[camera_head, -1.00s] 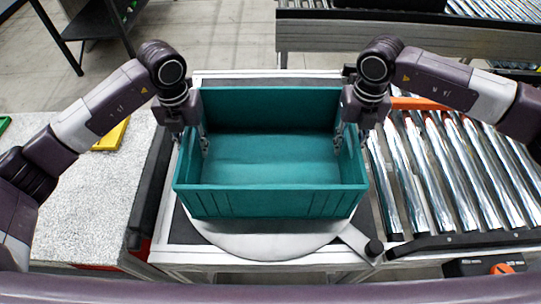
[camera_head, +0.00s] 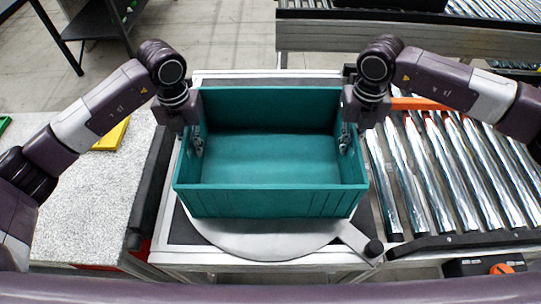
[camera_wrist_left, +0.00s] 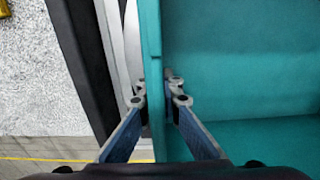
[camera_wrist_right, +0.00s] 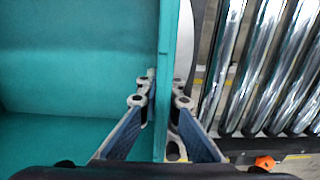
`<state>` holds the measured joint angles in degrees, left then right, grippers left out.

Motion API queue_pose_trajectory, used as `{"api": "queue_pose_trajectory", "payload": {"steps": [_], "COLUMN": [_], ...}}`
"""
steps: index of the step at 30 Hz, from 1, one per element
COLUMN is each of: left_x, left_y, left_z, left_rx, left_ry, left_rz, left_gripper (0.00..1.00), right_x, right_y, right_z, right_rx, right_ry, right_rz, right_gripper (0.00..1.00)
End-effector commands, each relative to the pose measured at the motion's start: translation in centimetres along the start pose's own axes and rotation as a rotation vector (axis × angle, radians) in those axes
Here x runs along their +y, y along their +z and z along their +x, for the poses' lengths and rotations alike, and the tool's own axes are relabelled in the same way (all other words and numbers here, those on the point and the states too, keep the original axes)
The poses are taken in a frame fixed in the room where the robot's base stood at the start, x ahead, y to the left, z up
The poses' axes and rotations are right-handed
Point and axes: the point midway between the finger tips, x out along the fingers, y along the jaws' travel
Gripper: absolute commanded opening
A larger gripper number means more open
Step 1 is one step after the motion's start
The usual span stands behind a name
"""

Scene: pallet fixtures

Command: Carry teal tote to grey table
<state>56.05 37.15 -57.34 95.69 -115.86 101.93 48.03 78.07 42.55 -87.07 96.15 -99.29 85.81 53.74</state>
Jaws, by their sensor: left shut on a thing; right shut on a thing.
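The empty, open-topped teal tote (camera_head: 270,204) sits upright on a round grey plate (camera_head: 262,246) in the middle of the head view. My left gripper (camera_head: 195,140) is shut on the tote's left wall, one finger inside and one outside; the left wrist view shows this wall (camera_wrist_left: 152,60) between the fingers. My right gripper (camera_head: 346,138) is shut on the right wall the same way, and the right wrist view shows that wall (camera_wrist_right: 166,60) between its fingers. The outer fingers are hidden in the head view. A speckled grey table (camera_head: 95,205) stands at the left.
A yellow item (camera_head: 112,136) and a green item (camera_head: 4,124) lie on the grey table, whose front and middle are clear. A dark rail (camera_head: 150,190) runs between table and tote. A roller conveyor (camera_head: 450,175) is close on the right. Another conveyor (camera_head: 400,35) crosses behind.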

Motion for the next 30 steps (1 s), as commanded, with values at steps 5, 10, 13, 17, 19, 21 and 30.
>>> {"api": "queue_pose_trajectory", "payload": {"steps": [5,10,13,17,19,21,30], "left_x": [0.0,0.0,0.0,0.0,0.0,0.0,0.0], "left_y": [0.1,0.1,0.1,0.1,0.1,0.1,0.1], "left_z": [-0.8,-2.1,-2.9,-4.1,-4.5,-4.9,-5.1], "left_rx": [-0.003,-0.003,-0.003,-0.002,-0.002,-0.002,-0.002], "left_ry": [-0.001,-0.001,-0.001,-0.001,-0.001,-0.001,-0.001], "left_rz": [0.0,0.0,0.0,0.0,0.0,0.0,0.0], "left_gripper": [0.0,0.0,0.0,0.0,0.0,0.0,0.0], "right_x": [0.0,0.0,0.0,0.0,0.0,0.0,0.0], "right_y": [0.1,0.1,0.1,0.1,0.1,0.1,0.1], "right_z": [-0.8,-2.0,-2.9,-4.1,-4.5,-4.9,-5.1], "right_rx": [-0.002,-0.002,-0.002,-0.002,-0.001,-0.001,-0.001], "right_ry": [0.001,0.001,0.001,0.001,0.001,0.001,0.001], "right_rz": [0.0,0.0,0.0,0.0,0.0,0.0,0.0], "right_gripper": [0.0,0.0,0.0,0.0,0.0,0.0,0.0]}}
